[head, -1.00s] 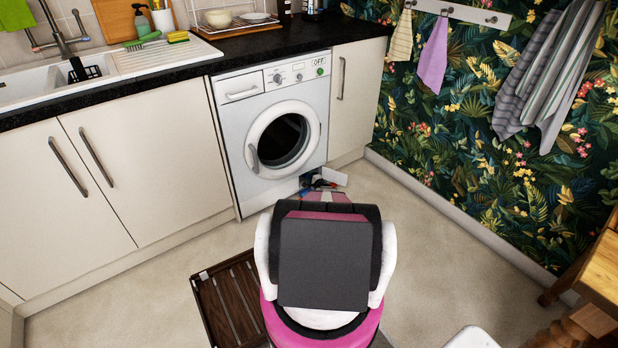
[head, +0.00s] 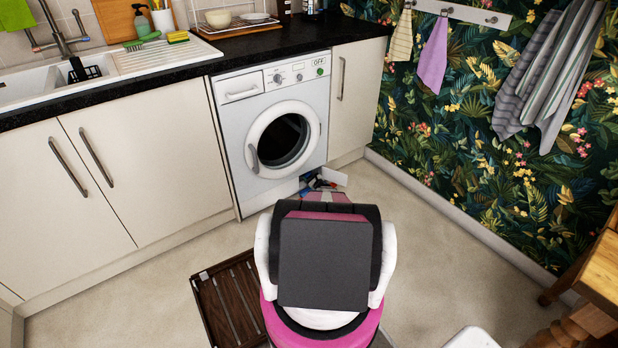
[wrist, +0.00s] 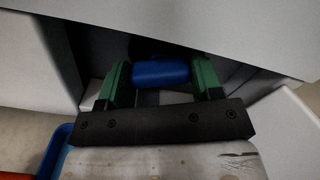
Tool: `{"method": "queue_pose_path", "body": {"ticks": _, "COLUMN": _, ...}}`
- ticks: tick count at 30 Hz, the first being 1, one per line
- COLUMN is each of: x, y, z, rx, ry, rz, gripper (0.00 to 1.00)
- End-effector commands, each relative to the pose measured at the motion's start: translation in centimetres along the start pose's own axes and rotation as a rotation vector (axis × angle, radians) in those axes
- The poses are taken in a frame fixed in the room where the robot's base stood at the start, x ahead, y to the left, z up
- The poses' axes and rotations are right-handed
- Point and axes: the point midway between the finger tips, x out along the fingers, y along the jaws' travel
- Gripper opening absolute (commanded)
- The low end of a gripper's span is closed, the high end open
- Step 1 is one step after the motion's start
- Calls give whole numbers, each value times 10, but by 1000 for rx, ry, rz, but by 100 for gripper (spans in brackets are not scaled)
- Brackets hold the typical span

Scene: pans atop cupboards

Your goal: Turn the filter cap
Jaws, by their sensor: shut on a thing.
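The filter cap (wrist: 160,73) is a blue rounded block inside the dark opening low on the washing machine (head: 228,140), in the wrist view. My gripper (wrist: 162,76) has its two green fingers on either side of the cap and is shut on it. The cap's body behind the blue part is in shadow. In the head view my arm hides most of the gripper and all detail of the cap.
A white flap (head: 334,176) stands open at the machine's lower right corner; a white panel (wrist: 296,130) is close on the gripper's right. A blue tray (wrist: 54,152) lies at lower left. A dark slatted wooden crate (head: 232,302) sits on the floor beside my arm.

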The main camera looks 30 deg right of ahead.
Motion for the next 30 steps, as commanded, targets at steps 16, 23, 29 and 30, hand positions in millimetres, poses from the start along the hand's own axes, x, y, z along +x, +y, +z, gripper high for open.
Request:
{"method": "queue_pose_path", "body": {"ticks": 16, "x": -2, "y": 0, "z": -3, "rx": 391, "ry": 6, "rz": -3, "gripper": 36}}
{"method": "queue_pose_path", "body": {"ticks": 23, "x": -2, "y": 0, "z": -3, "rx": 455, "ry": 7, "rz": -3, "gripper": 36}}
{"method": "queue_pose_path", "body": {"ticks": 29, "x": -2, "y": 0, "z": -3, "rx": 473, "ry": 7, "rz": -3, "gripper": 36}}
{"method": "queue_pose_path", "body": {"ticks": 30, "x": -2, "y": 0, "z": -3, "rx": 473, "ry": 7, "rz": -3, "gripper": 36}}
